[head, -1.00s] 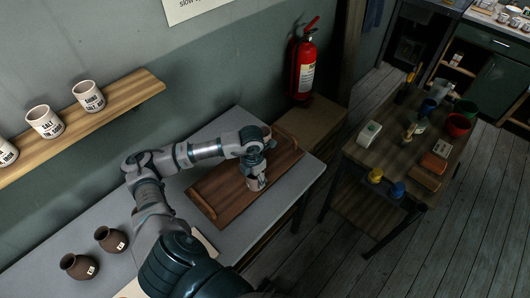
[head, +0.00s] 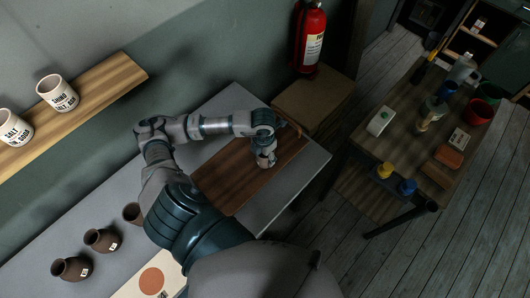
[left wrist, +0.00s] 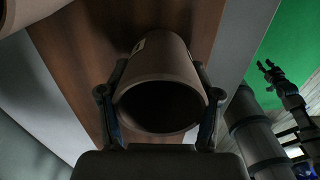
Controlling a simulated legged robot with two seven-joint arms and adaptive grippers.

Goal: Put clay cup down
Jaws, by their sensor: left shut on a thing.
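My left gripper (head: 266,160) is over the brown wooden tray (head: 232,190) on the grey table in the head view. In the left wrist view, my left gripper (left wrist: 160,115) is shut on the clay cup (left wrist: 165,65), with one finger on each side. The cup is brownish grey, and its dark open mouth faces the wrist camera. The brown tray surface (left wrist: 85,50) lies behind it. I cannot tell whether the cup's base touches the tray. My right gripper (left wrist: 268,68) shows small and dark at the right of the left wrist view; its opening is unclear.
Brown jugs (head: 72,268) stand at the table's near left, by a board with an orange disc (head: 151,281). White cups (head: 58,93) stand on a wall shelf (head: 105,85). A cardboard box (head: 310,105) and fire extinguisher (head: 310,40) are behind. A cluttered side table (head: 400,150) stands right.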

